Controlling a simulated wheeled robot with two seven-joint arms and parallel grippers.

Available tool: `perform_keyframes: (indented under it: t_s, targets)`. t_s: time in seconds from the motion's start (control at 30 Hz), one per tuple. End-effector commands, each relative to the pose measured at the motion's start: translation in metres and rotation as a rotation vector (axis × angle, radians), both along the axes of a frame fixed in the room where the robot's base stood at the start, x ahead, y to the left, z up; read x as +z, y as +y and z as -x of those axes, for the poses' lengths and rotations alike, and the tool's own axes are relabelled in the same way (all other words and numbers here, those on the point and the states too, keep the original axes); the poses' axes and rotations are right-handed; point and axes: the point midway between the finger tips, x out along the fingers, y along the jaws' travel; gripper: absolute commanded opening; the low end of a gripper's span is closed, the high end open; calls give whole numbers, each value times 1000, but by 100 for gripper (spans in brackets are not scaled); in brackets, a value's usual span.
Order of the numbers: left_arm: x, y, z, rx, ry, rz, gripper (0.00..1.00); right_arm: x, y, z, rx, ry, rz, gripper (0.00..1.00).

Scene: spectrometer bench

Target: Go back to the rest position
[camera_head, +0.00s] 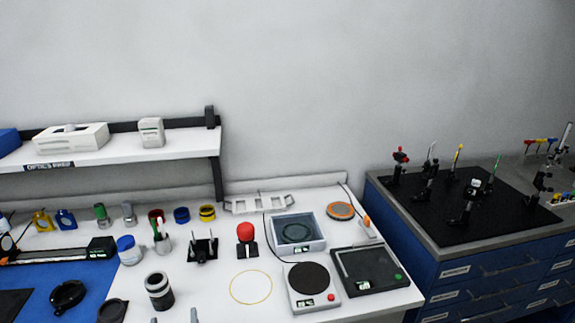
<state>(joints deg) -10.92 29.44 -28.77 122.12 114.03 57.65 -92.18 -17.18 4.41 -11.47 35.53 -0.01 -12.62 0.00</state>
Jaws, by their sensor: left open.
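Only the tips of my left gripper (174,318) show, at the bottom edge of the head view. The two grey fingertips stand apart with nothing visible between them, so it is open. They are in front of the white bench (224,300), below a black and silver cylinder (159,291). The rest of that gripper is cut off by the frame. My right gripper does not show.
A round black-topped device (309,279), a dark flat box (369,271) and a yellow ring (251,287) lie right of the fingertips. A black lens ring (67,296) lies left on the blue mat (39,284). A shelf (110,153) overhangs the back.

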Motion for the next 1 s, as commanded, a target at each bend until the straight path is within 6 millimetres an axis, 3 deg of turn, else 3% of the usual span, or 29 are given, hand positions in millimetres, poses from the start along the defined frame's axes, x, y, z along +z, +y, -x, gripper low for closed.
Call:
perform_keyframes:
  t_s: [0.23,0.47,0.6,0.73,0.87,1.0]
  targets:
    - [63,-72,11,-369,-266,23,73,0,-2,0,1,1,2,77]
    - [82,-137,41,-720,-297,-24,73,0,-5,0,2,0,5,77]
    - [71,-167,61,-898,-202,-70,73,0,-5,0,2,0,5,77]
    - [47,-183,79,-1015,-41,-112,73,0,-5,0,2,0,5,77]
    - [14,-185,96,-1070,175,-143,73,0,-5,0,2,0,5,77]
    - [-25,-169,116,-1047,454,-153,73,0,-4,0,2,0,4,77]
